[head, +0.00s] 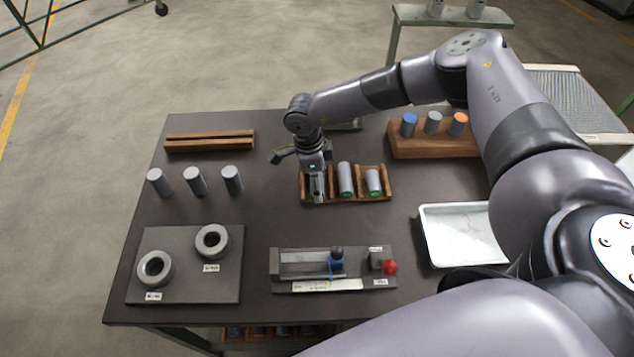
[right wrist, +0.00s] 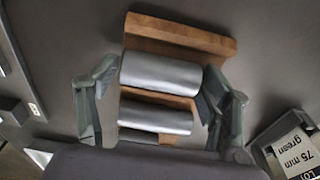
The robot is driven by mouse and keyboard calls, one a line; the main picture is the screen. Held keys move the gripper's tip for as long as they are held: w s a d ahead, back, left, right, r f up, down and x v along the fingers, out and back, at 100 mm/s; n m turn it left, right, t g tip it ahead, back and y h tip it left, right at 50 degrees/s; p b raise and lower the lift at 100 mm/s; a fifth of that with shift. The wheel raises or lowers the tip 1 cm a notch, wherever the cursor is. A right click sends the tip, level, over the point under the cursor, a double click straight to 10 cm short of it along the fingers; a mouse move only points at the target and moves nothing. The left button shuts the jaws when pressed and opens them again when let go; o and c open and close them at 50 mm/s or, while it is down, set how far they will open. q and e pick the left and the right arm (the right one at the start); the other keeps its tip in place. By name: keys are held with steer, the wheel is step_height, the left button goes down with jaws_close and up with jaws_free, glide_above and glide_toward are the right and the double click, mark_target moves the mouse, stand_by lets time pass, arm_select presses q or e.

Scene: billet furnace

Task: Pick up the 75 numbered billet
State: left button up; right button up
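A wooden rack (head: 388,170) holds grey billets lying in it. Two of them, a middle billet (head: 345,179) and a right billet (head: 374,182), show green near ends. My right gripper (head: 318,198) points down over the rack's left end and hides much of that slot. In the right wrist view, a silver billet (right wrist: 160,73) lies between the two spread fingers, with a second billet (right wrist: 155,116) below and a sliver of a third. The fingers look open, with small gaps at the billet's ends. No numbers are readable on the billets. My left gripper is out of view.
A card (right wrist: 295,150) reads "75 mm green". Three upright grey cylinders (head: 195,181) stand left, near a plate with two rings (head: 212,241). A fixture with a red knob (head: 390,267) is in front. A white tray (head: 460,240) and a wooden block (head: 420,150) stand right.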

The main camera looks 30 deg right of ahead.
steer(key=c, duration=1.4)
steer(key=shift+r, duration=0.1)
